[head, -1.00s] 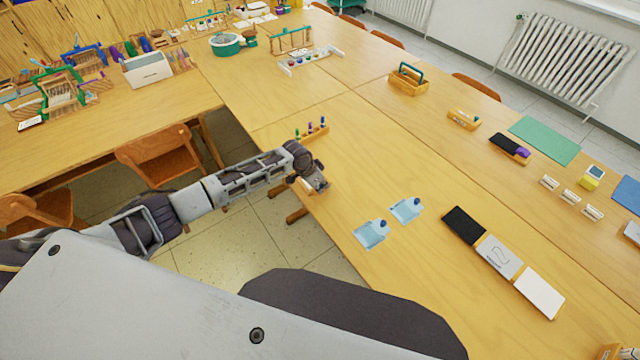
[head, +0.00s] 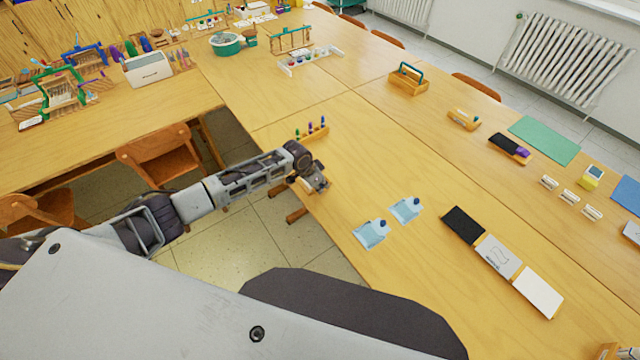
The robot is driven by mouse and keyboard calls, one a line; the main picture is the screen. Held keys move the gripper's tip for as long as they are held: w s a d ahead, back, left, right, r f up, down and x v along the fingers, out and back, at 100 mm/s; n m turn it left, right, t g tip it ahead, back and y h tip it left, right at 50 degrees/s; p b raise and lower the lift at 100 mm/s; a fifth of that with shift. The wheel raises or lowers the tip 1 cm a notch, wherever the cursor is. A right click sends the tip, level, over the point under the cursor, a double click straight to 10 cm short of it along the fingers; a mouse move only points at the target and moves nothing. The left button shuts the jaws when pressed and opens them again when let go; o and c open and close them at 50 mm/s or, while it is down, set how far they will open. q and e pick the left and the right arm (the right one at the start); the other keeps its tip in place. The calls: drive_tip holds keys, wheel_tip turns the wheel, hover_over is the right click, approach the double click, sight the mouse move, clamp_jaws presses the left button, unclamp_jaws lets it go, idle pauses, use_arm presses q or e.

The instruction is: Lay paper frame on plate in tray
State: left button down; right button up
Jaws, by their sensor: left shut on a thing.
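Thin dark lines show on the grey panel. I cannot tell which panel is the plate, nor make out the paper frame. Part of what looks like my right gripper (head: 617,351) shows at the bottom right corner; its jaws are unclear.
A wooden rack with coloured pegs (head: 312,134) stands behind the gripper. A wooden caddy (head: 408,79) is further back. The tabletop around the tray is mostly clear.

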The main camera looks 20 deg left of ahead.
idle(0.4)
use_arm(q)
drive_tip(key=c, duration=1.4)
unclamp_jaws()
drive_tip(key=shift+o, duration=0.5)
drive_tip(key=shift+o, duration=1.2)
drive_tip(key=shift+r, duration=0.15)
